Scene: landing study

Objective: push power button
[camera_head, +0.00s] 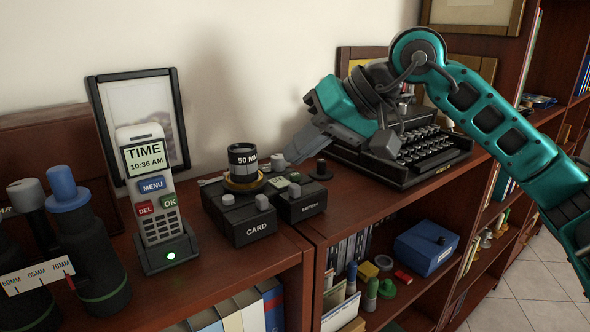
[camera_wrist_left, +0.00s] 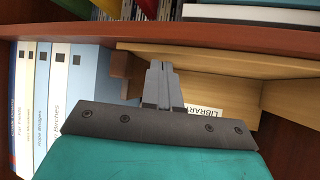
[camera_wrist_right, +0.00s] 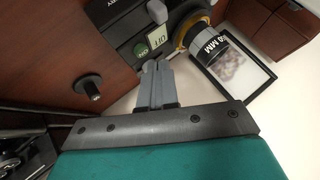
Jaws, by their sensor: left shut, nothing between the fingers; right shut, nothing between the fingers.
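A black camera-like device stands on the shelf top, with one block marked CARD (camera_head: 246,222) and another marked BATTERY (camera_head: 303,206). A lens marked 50 MM (camera_head: 243,160) sits on it. In the right wrist view, a green ON button (camera_wrist_right: 141,50) shows on the battery block beside a pale OFF label (camera_wrist_right: 157,37). My right gripper (camera_head: 291,159) is shut and empty, above and behind the battery block. In the right wrist view its fingertips (camera_wrist_right: 158,63) appear close to the ON button; I cannot tell whether they touch. My left gripper (camera_wrist_left: 158,66) is shut and empty, facing a bookshelf.
A typewriter (camera_head: 416,152) stands right of the device, under my right arm. A handset (camera_head: 155,200) stands in its cradle to the left, before a picture frame (camera_head: 134,101). A black knob (camera_head: 321,170) stands nearby. Left wrist view: books (camera_wrist_left: 55,90) and a wooden LIBRARY box (camera_wrist_left: 235,108).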

